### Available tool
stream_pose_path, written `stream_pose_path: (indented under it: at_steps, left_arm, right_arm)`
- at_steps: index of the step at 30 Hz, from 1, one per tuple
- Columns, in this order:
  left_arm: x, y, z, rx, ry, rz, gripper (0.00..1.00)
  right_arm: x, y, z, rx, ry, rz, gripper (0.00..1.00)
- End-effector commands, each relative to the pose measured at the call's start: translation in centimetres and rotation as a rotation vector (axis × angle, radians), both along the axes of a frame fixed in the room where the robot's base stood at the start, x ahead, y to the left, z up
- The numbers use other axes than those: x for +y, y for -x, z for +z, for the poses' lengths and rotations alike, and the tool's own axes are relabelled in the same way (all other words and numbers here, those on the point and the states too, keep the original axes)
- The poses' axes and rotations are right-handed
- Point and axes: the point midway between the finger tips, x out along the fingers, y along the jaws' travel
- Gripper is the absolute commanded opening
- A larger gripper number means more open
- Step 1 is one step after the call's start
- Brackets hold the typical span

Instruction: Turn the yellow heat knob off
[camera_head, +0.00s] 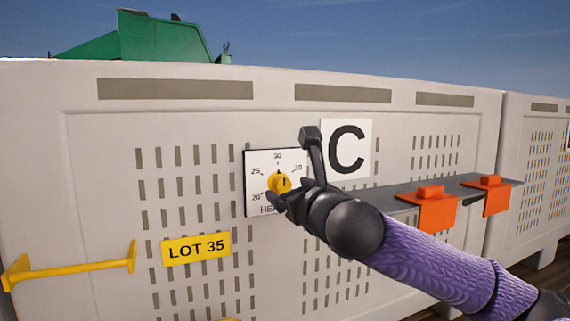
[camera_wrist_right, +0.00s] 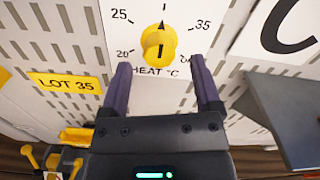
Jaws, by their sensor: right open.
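The yellow heat knob (camera_head: 279,182) sits on a white dial plate (camera_head: 259,160) on the wall of a pale crate. In the right wrist view the knob (camera_wrist_right: 158,45) has a dark pointer line directed up, about toward the 30 mark. The plate reads HEAT °C, with 20, 25 and 35 legible around the knob; a label at lower right is partly hidden. My right gripper (camera_wrist_right: 160,72) is open and empty, its fingers to either side just below the knob, seemingly not touching it. In the head view the right gripper (camera_head: 292,166) partly covers the plate. My left gripper is not in view.
A white C sign (camera_head: 346,148) is right of the dial. A grey shelf (camera_head: 400,200) with orange brackets (camera_head: 432,208) juts out farther right. A yellow LOT 35 label (camera_head: 196,249) and a yellow bar (camera_head: 70,266) are at left.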

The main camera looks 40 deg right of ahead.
Motion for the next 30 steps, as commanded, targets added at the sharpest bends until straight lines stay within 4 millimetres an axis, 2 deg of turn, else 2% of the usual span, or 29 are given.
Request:
stream_pose_path:
  at_steps: [1, 6, 15, 26, 30]
  left_arm:
    - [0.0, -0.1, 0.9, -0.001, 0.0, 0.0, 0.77]
    - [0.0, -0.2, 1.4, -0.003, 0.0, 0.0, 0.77]
    - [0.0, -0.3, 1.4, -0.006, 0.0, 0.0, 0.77]
    - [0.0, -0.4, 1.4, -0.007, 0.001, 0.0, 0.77]
    - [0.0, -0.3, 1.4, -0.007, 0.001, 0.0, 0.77]
  right_arm:
    - [-0.2, -0.7, 0.5, -0.002, -0.007, 0.0, 0.81]
    - [-0.7, -2.1, 0.1, -0.002, -0.002, 0.0, 0.81]
    - [-0.8, -2.4, -0.1, 0.0, 0.001, 0.0, 0.79]
    - [-0.8, -2.4, -0.1, -0.001, 0.001, 0.0, 0.03]
    - [-0.8, -2.4, -0.1, -0.001, 0.0, 0.0, 0.0]
